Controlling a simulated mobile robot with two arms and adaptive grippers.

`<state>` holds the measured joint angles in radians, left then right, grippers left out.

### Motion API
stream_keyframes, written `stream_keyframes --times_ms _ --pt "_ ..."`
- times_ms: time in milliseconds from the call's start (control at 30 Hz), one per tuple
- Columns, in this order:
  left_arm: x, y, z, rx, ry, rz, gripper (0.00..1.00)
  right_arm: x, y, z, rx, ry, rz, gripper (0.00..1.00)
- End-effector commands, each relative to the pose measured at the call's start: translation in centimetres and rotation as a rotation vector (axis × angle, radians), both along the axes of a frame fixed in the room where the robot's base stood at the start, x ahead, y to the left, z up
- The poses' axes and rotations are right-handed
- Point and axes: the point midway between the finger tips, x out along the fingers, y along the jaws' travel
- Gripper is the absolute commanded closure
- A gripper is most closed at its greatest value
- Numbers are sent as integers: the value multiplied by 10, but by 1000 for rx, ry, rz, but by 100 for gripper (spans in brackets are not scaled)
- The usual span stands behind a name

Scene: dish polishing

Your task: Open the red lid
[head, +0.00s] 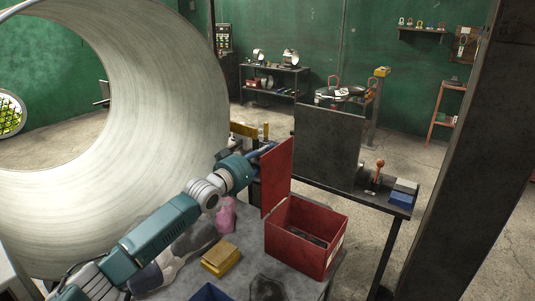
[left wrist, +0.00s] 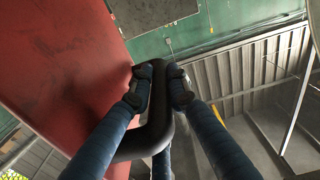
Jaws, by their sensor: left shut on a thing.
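The red box (head: 297,262) stands on the table with its red lid (head: 277,180) raised roughly upright along its left side. Dark contents (head: 300,232) show inside the box. My left gripper (head: 262,155) is at the upper left edge of the lid. In the left wrist view the red lid (left wrist: 62,60) fills the left side, and a bent black handle (left wrist: 145,143) runs beside it. The left gripper's fingers (left wrist: 160,88) are shut on this handle. My right gripper is not in view.
A yellow block (head: 221,258), a pink item (head: 226,214) and a grey cloth-like item lie left of the box. A dark upright panel (head: 328,147) stands behind it. A big pale cylinder (head: 180,90) fills the left, and a dark post (head: 463,150) stands at right.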

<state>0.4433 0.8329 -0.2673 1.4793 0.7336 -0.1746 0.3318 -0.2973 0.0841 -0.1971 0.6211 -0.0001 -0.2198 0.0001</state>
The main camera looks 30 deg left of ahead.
Motion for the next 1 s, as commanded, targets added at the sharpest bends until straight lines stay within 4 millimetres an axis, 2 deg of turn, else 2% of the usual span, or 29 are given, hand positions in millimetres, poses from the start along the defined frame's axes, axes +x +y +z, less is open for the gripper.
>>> stream_keyframes --times_ms 433,467,533,867,1000 --pt "0 2 4 -10 -7 0 100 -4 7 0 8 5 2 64" --pt "0 2 4 -10 -7 0 80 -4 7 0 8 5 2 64" --pt "0 2 4 -9 -7 0 66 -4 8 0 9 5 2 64" --pt "-1 1 0 -8 -1 0 64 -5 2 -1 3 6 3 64" --pt "-10 2 -1 -9 1 -1 64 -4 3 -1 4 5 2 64"
